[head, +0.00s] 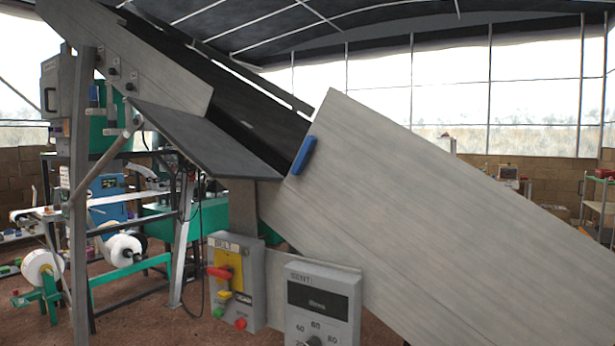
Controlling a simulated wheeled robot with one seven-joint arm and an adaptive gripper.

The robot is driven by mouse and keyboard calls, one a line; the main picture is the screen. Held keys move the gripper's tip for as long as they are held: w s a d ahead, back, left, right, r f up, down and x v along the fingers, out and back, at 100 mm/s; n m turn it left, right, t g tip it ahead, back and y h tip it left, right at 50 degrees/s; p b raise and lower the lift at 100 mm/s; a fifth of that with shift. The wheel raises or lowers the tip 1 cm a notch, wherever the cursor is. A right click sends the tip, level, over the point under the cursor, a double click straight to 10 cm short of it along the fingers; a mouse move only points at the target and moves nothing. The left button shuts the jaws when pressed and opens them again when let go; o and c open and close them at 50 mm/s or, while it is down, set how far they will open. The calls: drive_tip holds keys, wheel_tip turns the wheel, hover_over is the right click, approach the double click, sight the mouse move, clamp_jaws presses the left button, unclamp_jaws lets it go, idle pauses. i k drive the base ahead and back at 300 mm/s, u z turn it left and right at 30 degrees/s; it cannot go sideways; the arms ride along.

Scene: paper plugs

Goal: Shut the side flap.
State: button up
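The side flap (205,138) is a dark grey panel on the near side of a sloping chute (430,220). It is folded outward and slants down toward me, so it stands open. Above it, a gap in the chute's side wall shows the dark channel (245,112) inside. A small blue bar (303,155) sits on the edge of the chute's right wall panel, close to the flap's right end. My gripper is not in view.
Below the flap are a control box (236,280) with a red-handled switch and a grey dial box (322,305). A grey post (80,200) stands at left. A machine frame with white rolls (124,249) stands behind. Shelves (598,205) are at far right.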

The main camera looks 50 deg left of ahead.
sight(218, 155)
drive_tip(key=z, duration=2.1)
drive_tip(key=k, duration=2.5)
drive_tip(key=u, duration=2.8)
drive_tip(key=i, duration=0.5)
drive_tip(key=z, duration=0.8)
drive_tip(key=k, duration=0.2)
